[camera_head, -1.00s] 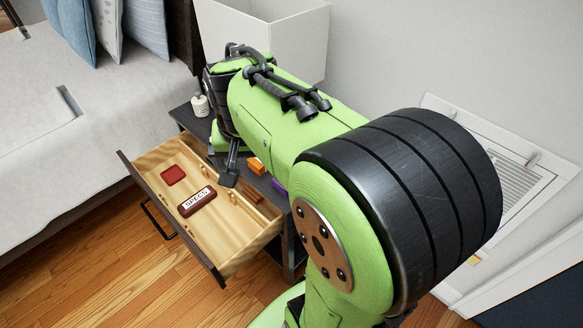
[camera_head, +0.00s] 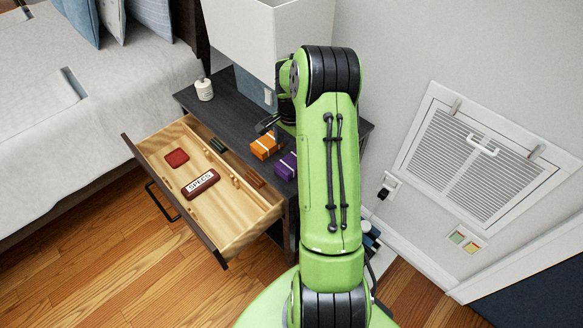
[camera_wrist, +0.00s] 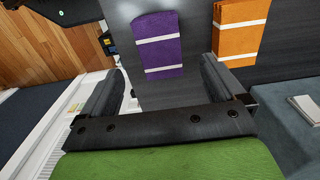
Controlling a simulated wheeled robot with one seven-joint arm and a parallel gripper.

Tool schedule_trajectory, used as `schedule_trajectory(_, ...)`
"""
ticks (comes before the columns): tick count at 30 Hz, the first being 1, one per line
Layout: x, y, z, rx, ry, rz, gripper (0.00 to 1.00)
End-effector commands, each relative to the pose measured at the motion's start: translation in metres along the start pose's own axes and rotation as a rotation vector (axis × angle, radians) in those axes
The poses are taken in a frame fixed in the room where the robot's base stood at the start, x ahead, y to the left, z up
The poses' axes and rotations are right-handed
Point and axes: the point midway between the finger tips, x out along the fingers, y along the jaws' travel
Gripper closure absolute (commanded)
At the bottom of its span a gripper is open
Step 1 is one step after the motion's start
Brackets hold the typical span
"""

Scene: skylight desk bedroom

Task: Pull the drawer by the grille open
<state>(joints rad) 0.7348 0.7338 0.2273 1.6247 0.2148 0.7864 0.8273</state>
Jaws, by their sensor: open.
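The drawer (camera_head: 232,228) of the dark nightstand stands pulled out, with its pale wood inside showing. Its dark bar handle (camera_head: 160,203) is on the front face, and nothing holds it. A red case labelled SPECS (camera_head: 201,184), a small red item (camera_head: 177,158) and other small things lie inside. The white louvred grille (camera_head: 470,168) is on the wall at the right. My gripper (camera_head: 268,124) is above the nightstand top, behind the drawer and apart from it, partly hidden by my arm. In the wrist view my gripper (camera_wrist: 160,85) is open and empty, its fingers spread wide.
On the nightstand top (camera_head: 233,103) are an orange box (camera_head: 265,146), a purple box (camera_head: 287,166) and a small white jar (camera_head: 204,89). A white lampshade (camera_head: 262,35) is close behind my gripper. The bed (camera_head: 80,110) is at left. Wooden floor before the drawer is clear.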

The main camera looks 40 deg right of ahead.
Motion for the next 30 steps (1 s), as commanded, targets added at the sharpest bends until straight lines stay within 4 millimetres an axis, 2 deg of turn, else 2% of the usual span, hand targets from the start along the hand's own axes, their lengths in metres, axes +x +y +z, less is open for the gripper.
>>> schedule_trajectory(1, 0.013, 0.0, 0.0, 0.0, -0.001, 0.001, 0.04)
schedule_trajectory(8, 0.035, 0.0, 0.0, -0.002, 0.0, -0.001, 0.04)
schedule_trajectory(14, 0.073, 0.001, 0.0, -0.002, -0.001, 0.001, 0.04)
schedule_trajectory(21, 0.076, 0.0, -0.001, -0.002, 0.002, -0.002, 0.04)
schedule_trajectory(30, 0.076, 0.0, -0.001, -0.002, 0.002, -0.002, 0.5)
